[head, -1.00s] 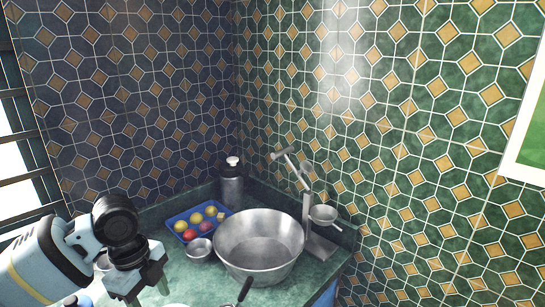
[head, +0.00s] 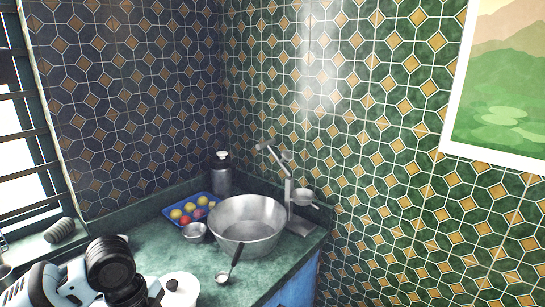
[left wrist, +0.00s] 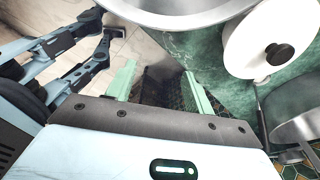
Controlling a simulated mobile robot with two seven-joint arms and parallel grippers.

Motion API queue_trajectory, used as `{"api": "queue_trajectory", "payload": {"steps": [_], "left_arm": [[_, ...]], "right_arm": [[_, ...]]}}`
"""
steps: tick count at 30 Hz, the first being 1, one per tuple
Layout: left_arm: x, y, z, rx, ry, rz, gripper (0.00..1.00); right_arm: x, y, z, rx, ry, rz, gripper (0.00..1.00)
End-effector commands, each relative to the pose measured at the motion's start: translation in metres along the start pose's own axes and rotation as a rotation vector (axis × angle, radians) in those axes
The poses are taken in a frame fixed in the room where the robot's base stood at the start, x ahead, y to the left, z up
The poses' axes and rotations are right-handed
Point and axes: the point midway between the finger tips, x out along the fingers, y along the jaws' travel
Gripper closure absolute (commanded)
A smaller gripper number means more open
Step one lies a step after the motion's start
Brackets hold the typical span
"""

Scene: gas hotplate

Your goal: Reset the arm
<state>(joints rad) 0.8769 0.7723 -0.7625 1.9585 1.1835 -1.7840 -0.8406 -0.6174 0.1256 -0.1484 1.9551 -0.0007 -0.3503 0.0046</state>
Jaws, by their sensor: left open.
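My left gripper (head: 150,296) is at the bottom left of the head view, over the near part of the green counter (head: 205,272). In the left wrist view its two pale green fingers (left wrist: 160,80) are spread apart with nothing between them. A white lid with a black knob (head: 180,288) is just right of the gripper in the head view. The lid also shows at the upper right of the left wrist view (left wrist: 262,35).
A large steel bowl (head: 247,222), a small metal bowl (head: 195,231), a blue tray of coloured balls (head: 171,214) and a bottle (head: 221,180) stand toward the corner.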

Motion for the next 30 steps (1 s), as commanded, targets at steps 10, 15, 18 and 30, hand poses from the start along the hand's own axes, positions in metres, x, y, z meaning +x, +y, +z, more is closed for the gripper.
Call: {"api": "queue_trajectory", "payload": {"steps": [10,15,18,30], "left_arm": [[0.078,0.045,-0.054,-0.235,0.104,-0.06,0.47],[0.107,0.074,-0.073,-0.436,0.159,-0.096,0.47],[0.12,0.093,-0.078,-0.574,0.183,-0.113,0.47],[0.151,0.185,-0.057,-1.188,0.144,-0.176,0.47]], "right_arm": [[0.001,0.001,-0.003,-0.001,0.006,0.001,0.64],[0.0,0.001,-0.001,-0.001,0.003,0.001,0.64],[0.0,0.001,-0.001,-0.001,0.002,0.001,0.64],[0.0,0.001,0.0,-0.001,0.0,0.001,0.64]]}}
